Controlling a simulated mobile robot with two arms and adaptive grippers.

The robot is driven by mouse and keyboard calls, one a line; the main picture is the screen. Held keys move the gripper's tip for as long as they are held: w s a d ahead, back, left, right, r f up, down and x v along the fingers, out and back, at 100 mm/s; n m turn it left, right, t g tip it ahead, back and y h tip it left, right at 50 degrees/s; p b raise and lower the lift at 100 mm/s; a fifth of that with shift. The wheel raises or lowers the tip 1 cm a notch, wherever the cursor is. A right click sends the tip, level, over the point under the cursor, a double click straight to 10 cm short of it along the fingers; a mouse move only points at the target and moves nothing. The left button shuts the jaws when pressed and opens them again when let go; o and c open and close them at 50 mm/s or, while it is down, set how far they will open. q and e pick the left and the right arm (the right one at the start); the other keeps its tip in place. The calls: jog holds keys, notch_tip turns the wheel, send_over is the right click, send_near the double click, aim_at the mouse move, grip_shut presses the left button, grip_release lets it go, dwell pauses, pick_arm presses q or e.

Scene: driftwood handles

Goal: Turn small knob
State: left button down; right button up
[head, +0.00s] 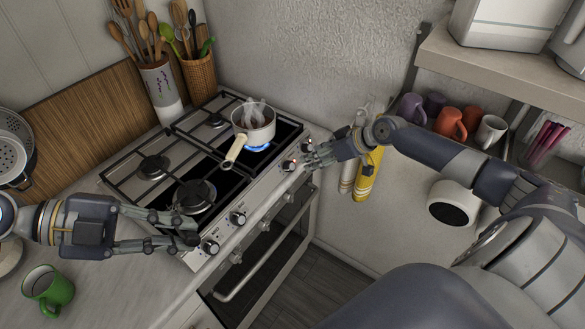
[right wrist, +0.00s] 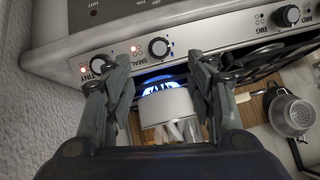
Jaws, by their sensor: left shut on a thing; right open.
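The small knob (right wrist: 158,47) is a round dark-and-silver knob on the stove's front panel, near the SMALL label, with a red light beside it. In the right wrist view it sits between and just beyond the fingertips of my right gripper (right wrist: 160,66), which is open and apart from it. In the head view my right gripper (head: 311,158) is at the panel's far end and partly covers the knobs there. My left gripper (head: 190,232) is over the stove's near corner, beside a knob (head: 210,247). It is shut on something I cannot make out.
A pot (head: 256,128) stands over a blue flame, its pale handle pointing toward the front. Another knob (right wrist: 98,63) is close to my right gripper's left finger. A shelf with mugs (head: 450,122) is at right.

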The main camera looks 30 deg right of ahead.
aim_at(293, 165)
jog(key=b+x, duration=0.5)
jog(key=x, duration=0.4)
jog(key=shift+w+f, duration=0.1)
jog(key=shift+f, duration=0.1)
jog(key=shift+w+a+f+b, duration=0.15)
jog(key=shift+w+f+b, duration=0.25)
jog(key=shift+b, duration=0.15)
jog(key=shift+r, duration=0.1)
jog(key=shift+a, duration=0.1)
jog(key=shift+c, duration=0.3)
jog(key=c, duration=1)
